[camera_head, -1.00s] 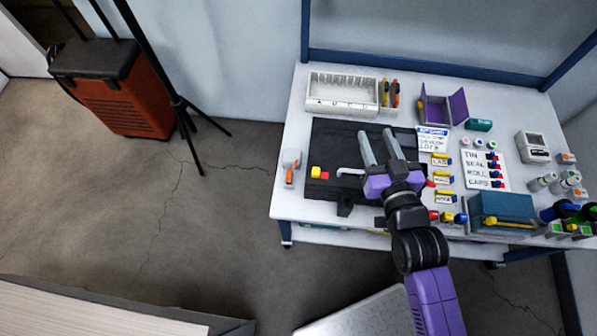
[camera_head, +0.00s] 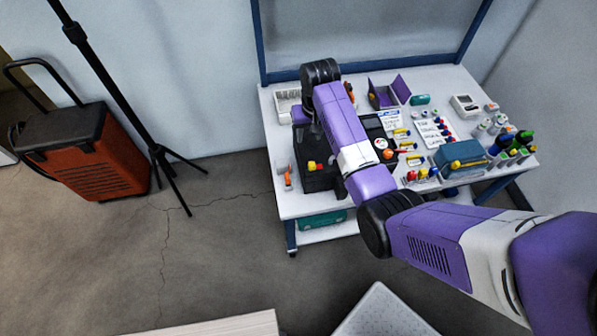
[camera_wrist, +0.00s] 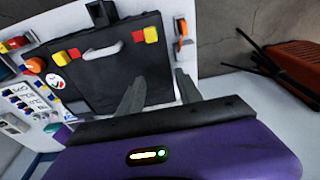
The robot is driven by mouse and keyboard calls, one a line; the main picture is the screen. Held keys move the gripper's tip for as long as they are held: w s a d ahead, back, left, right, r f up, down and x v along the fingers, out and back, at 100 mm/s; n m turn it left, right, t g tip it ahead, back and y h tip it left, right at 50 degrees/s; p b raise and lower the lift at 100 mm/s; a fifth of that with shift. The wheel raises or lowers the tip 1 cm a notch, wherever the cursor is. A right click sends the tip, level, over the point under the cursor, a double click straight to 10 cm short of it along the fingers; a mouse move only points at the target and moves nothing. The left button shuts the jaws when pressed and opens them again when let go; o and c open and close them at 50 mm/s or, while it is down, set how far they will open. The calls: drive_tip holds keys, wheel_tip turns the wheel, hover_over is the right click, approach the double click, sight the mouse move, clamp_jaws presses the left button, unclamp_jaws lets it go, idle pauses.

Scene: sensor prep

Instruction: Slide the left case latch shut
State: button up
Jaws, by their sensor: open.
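The black case (camera_head: 322,180) lies on the table, largely behind my arm in the head view; its black surface also fills the upper middle of the wrist view (camera_wrist: 110,76). The left latch, a yellow and red pair of blocks (camera_head: 314,165), is near its front left corner; it appears at the right in the wrist view (camera_wrist: 143,35). The other latch (camera_wrist: 66,56) and the pale handle (camera_wrist: 103,50) are beside it. My gripper (camera_wrist: 160,86) is open and empty, fingers toward the case and apart from the latch. The head view hides the fingertips.
An orange-handled tool (camera_head: 288,179) lies left of the case. A white partitioned tray (camera_head: 288,103) and an open purple box (camera_head: 389,92) stand at the back. A teal toolbox (camera_head: 460,160) and several bottles are at the right. A tripod (camera_head: 155,150) stands on the floor.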

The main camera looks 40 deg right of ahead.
sight(312, 164)
drive_tip(key=shift+g+y, duration=0.4)
drive_tip(key=shift+g, duration=0.5)
drive_tip(key=s+a, duration=0.1)
drive_tip(key=s, duration=0.1)
drive_tip(key=s+a+f, duration=0.1)
drive_tip(key=shift+s+f, duration=0.1)
drive_tip(key=shift+s, duration=0.25)
drive_tip(key=shift+a+f, duration=0.15)
drive_tip(key=shift+f, duration=3.65)
clamp_jaws()
